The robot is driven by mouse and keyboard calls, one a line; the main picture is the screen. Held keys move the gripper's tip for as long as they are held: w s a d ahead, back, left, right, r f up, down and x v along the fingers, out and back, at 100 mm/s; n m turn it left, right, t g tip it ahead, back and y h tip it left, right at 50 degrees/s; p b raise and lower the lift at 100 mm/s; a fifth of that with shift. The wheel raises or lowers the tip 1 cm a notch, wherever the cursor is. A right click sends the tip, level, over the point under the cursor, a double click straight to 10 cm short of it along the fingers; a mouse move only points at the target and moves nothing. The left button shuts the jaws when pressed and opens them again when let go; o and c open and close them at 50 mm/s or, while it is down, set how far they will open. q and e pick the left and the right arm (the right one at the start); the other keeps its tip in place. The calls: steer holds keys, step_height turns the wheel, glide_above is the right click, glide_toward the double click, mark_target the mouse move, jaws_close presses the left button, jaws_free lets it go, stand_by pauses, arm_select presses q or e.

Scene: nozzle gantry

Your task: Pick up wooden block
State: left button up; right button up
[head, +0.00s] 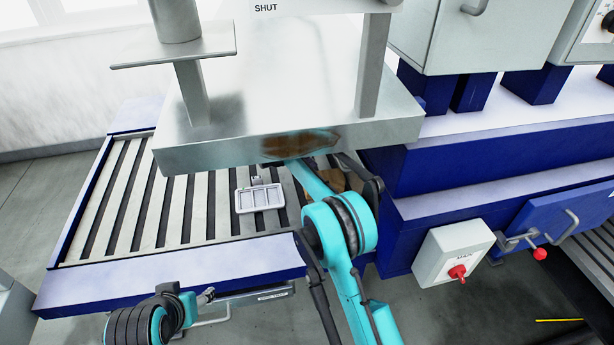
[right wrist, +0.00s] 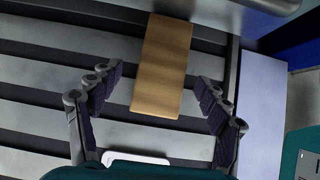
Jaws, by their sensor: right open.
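The wooden block (right wrist: 163,65) is a tan, oblong piece lying on the slatted bed, shown in the right wrist view. My right gripper (right wrist: 158,76) is open, with a dark-padded finger on each side of the block's near end and a visible gap on both sides. In the head view the block (head: 322,186) is partly hidden by my right arm, below the metal gantry head. My left arm (head: 140,325) shows at the bottom left, short of the bed's front edge; its fingers cannot be made out clearly.
The gantry head (head: 290,140) hangs low over the bed's back and right. A small pale frame (head: 260,198) lies on the slats left of my right arm. The blue bed rim (head: 170,272) runs along the front. The left slats (head: 120,210) are clear. A switch box (head: 452,255) stands right.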

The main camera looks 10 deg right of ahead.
steer(key=shift+d+f, duration=0.35)
steer(key=b+x, duration=0.1)
steer(key=x, duration=0.1)
steer(key=shift+d+f, duration=0.15)
steer(key=shift+d, duration=0.15)
steer(key=b+x, duration=0.2)
steer(key=x, duration=0.2)
steer(key=shift+d+f, duration=0.15)
steer(key=shift+d, duration=0.1)
steer(key=shift+c, duration=0.8)
steer(key=c, duration=1.3)
